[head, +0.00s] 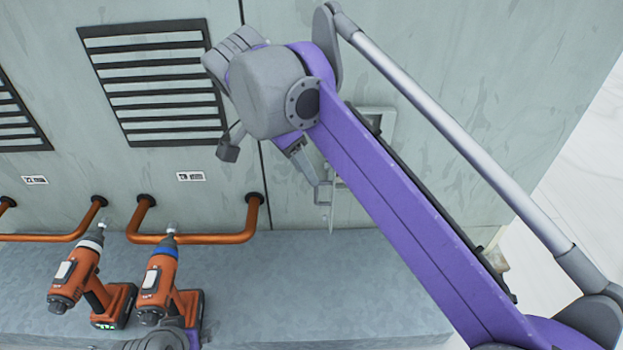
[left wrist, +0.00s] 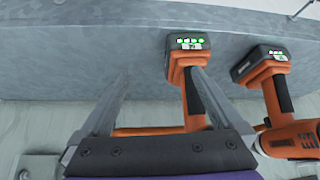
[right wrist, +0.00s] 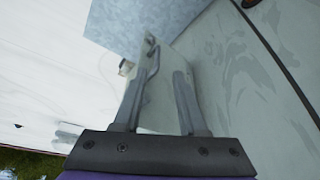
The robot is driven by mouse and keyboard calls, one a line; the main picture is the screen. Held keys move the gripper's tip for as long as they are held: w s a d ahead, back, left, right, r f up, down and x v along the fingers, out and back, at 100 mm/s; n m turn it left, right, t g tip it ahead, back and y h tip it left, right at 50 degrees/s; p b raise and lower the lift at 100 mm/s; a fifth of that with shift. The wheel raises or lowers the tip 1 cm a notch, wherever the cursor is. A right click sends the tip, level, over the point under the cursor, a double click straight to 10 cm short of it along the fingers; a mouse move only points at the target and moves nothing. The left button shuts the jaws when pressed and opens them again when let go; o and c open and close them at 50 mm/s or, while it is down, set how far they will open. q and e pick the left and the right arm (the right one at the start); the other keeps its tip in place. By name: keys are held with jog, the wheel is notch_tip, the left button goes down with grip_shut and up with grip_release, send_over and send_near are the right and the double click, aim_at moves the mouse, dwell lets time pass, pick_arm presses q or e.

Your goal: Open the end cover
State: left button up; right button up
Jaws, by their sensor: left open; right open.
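The end cover appears to be the pale grey-green panel (head: 520,60) right of the dark vertical seam in the head view; its surface also shows in the right wrist view (right wrist: 245,80). A pale square recess or latch plate (head: 388,122) on it is partly hidden by my right arm. My right gripper (head: 323,190) is in front of this panel, open, and it also shows in the right wrist view (right wrist: 165,62). A pale plate shows between its fingers; I cannot tell whether they touch it. My left gripper (left wrist: 160,75) is open, over the drills and ledge.
Two orange drills, one with a white collar (head: 78,278) and one with a blue collar (head: 160,280), stand on the blue-grey ledge (head: 300,300). Copper pipe handles (head: 200,239) and louvred vents (head: 155,80) are on the wall left of the seam. The ledge's right part is clear.

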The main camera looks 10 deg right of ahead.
jog(key=v, duration=0.4)
jog(key=shift+a+r, duration=0.1)
jog(key=shift+r, duration=0.2)
jog(key=shift+f, duration=0.15)
